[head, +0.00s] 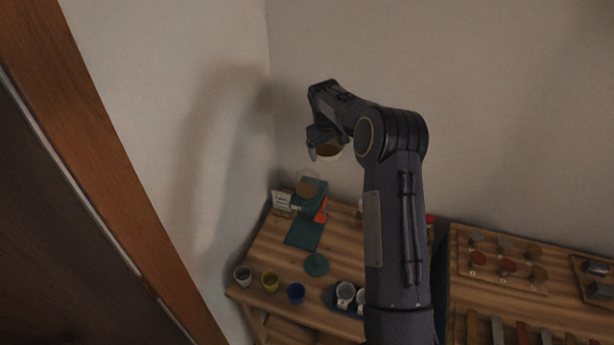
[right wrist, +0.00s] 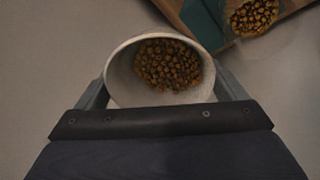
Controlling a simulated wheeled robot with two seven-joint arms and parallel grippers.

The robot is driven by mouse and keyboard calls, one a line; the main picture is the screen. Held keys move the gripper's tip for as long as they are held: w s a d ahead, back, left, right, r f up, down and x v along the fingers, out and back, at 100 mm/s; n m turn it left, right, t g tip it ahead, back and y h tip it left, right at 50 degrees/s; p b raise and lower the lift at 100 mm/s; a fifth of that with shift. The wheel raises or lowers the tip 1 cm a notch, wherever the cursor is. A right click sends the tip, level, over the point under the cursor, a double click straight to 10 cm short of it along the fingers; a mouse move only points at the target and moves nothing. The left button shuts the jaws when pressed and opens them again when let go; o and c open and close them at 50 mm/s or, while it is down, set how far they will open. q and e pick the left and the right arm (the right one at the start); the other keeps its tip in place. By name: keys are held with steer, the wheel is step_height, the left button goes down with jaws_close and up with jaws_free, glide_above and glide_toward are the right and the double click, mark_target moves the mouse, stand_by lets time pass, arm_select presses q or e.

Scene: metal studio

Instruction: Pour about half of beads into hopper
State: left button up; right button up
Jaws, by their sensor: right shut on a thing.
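My right gripper (head: 320,143) is shut on a pale cup (right wrist: 120,83), held in the air above the table. In the right wrist view I look into the cup's mouth, and golden-brown beads (right wrist: 168,65) lie inside. The cup (head: 329,152) shows only partly in the head view, below the gripper. The hopper (head: 308,187) is a clear bowl on top of a green machine (head: 311,205), below and left of the cup. Beads (right wrist: 252,15) also lie in the hopper, at the upper right of the right wrist view. My left gripper is not in view.
Walls stand close behind. A second table (head: 490,285) is at the right.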

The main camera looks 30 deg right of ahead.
steer(key=shift+s+a+r+h, duration=0.3)
steer(key=shift+a+r+h, duration=0.1)
steer(key=shift+a+h, duration=0.1)
steer(key=shift+s+a+r+t+h, duration=0.1)
steer(key=shift+a+r+t+h, duration=0.15)
steer(key=shift+a+h, duration=0.2)
steer(key=a+h+b, duration=0.1)
steer(key=b, duration=0.2)
steer(key=a+t+h+b, duration=0.1)
steer(key=b, duration=0.2)
steer(key=s+a+r+h+b, duration=0.1)
steer(key=b, duration=0.2)
steer(key=shift+r, duration=0.1)
steer(key=shift+b, duration=0.3)
steer(key=shift+a+r+t+h+b, duration=0.1)
steer(key=shift+a+t+h+b, duration=0.15)
steer(key=shift+h+b, duration=0.45)
steer(key=shift+s+a+r+n+t+h+b, duration=0.2)
steer(key=shift+h+b, duration=0.35)
steer(key=shift+b, duration=0.8)
steer(key=shift+w+a+r+n+t+h+b, duration=0.2)
steer(key=shift+h+b, duration=0.35)
steer(key=shift+b, duration=0.75)
steer(key=shift+s+a+r+t+h+b, duration=0.25)
steer(key=shift+h+b, duration=0.3)
steer(key=shift+b, duration=0.8)
stand_by(1.0)
